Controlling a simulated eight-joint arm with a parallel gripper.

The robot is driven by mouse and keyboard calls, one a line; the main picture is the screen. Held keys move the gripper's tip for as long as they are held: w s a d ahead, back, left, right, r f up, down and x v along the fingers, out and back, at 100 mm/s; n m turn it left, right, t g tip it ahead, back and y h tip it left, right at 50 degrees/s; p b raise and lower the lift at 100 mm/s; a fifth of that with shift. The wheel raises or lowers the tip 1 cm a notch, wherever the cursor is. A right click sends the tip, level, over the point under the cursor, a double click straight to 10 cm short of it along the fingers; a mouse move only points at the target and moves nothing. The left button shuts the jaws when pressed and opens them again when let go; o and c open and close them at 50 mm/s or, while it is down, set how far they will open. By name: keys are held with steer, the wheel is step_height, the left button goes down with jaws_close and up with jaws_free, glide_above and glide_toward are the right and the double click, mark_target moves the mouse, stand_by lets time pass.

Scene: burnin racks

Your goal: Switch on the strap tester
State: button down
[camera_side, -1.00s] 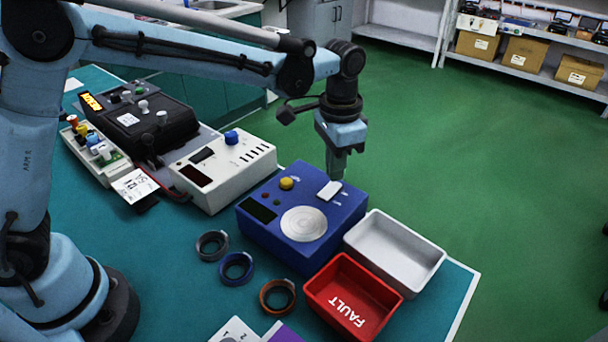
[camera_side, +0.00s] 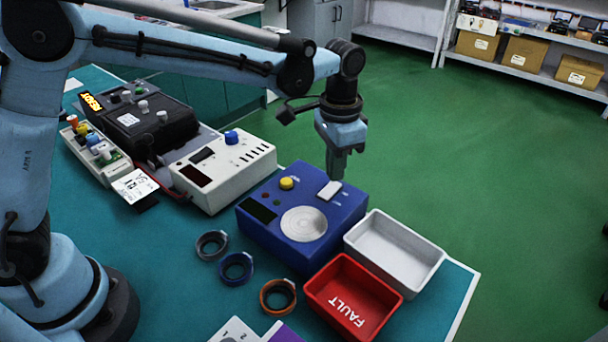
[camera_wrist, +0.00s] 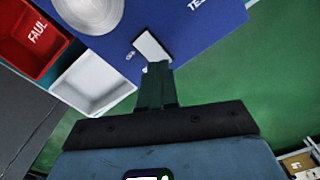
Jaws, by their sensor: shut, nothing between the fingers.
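The strap tester is a blue box (camera_side: 262,232) on the teal bench, with a dark display (camera_side: 258,210), a yellow button (camera_side: 287,183), a round silver plate (camera_side: 304,223) and a white rocker switch (camera_side: 329,191) on its top. The box also shows in the wrist view (camera_wrist: 195,40), with the white switch (camera_wrist: 150,46) just ahead of my fingertips. My gripper (camera_side: 336,178) is shut and empty, pointing down at the far edge of the switch. In the wrist view my fingertips (camera_wrist: 157,66) lie at the switch's edge; I cannot tell whether they touch it. The display looks dark.
A white tray (camera_side: 434,256) and a red FAULT tray (camera_side: 312,290) stand right of the tester. Three ring straps, grey (camera_side: 203,250), blue (camera_side: 228,277) and orange (camera_side: 268,308), lie in front. A white instrument (camera_side: 232,192) stands to the left.

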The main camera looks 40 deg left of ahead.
mark_target(334, 184)
steer(key=shift+f, duration=0.9)
stand_by(0.6)
steer(key=shift+r, duration=3.5)
steer(key=s+a+n+t, duration=0.6)
steer(key=s+a+t, duration=0.1)
steer(key=s+a, duration=0.8)
steer(key=shift+a+f, duration=0.15)
steer(key=shift+f, duration=0.3)
